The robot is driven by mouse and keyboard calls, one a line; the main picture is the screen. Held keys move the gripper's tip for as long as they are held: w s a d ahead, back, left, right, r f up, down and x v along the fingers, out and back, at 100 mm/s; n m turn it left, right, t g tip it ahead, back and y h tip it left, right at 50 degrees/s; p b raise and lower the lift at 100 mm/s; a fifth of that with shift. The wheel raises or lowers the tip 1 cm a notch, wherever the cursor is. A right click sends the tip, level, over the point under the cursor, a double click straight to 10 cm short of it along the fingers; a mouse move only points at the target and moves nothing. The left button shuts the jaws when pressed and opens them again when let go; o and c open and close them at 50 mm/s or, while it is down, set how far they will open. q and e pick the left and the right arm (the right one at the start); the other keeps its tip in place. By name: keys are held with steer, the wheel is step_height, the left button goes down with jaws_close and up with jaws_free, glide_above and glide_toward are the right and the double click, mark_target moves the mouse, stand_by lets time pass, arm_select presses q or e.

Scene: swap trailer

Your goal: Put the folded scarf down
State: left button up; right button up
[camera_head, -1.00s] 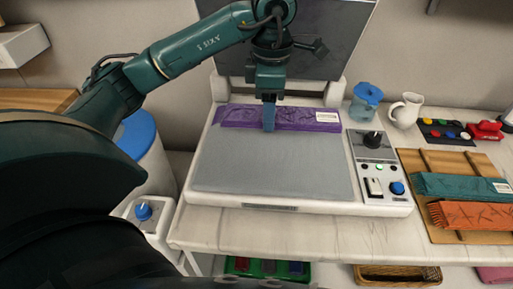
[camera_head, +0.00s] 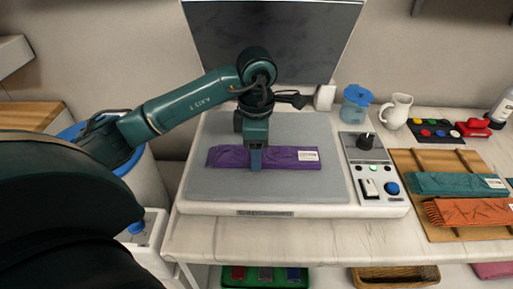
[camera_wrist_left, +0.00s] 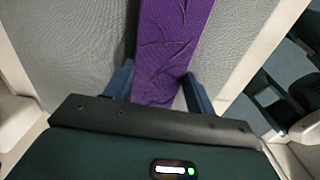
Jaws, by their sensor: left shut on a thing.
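The folded scarf (camera_head: 225,157) is a flat purple strip with a white label at its right end. It lies across the middle of the grey pad (camera_head: 310,188) of a white press, or is held just over it; I cannot tell which. My left gripper (camera_head: 256,164) comes down over the scarf's middle and is shut on it. In the left wrist view the purple scarf (camera_wrist_left: 168,45) runs between the two blue fingers (camera_wrist_left: 158,88). My right gripper is not in view.
The raised dark lid (camera_head: 275,40) stands behind the pad. A control panel (camera_head: 367,165) with a blue button is at the right. Teal (camera_head: 455,184) and orange (camera_head: 470,211) folded scarves lie on a wooden board. A blue-lidded jar (camera_head: 357,104) and white jug (camera_head: 397,110) stand behind.

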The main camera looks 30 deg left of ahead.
arm_select(q)
steer(key=shift+f, duration=0.1)
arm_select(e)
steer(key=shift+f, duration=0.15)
arm_select(q)
steer(key=shift+f, duration=0.15)
steer(key=o, duration=1)
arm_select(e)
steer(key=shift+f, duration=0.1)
arm_select(q)
steer(key=shift+r, duration=0.35)
step_height(320, 180, up, 12)
steer(key=p, duration=0.1)
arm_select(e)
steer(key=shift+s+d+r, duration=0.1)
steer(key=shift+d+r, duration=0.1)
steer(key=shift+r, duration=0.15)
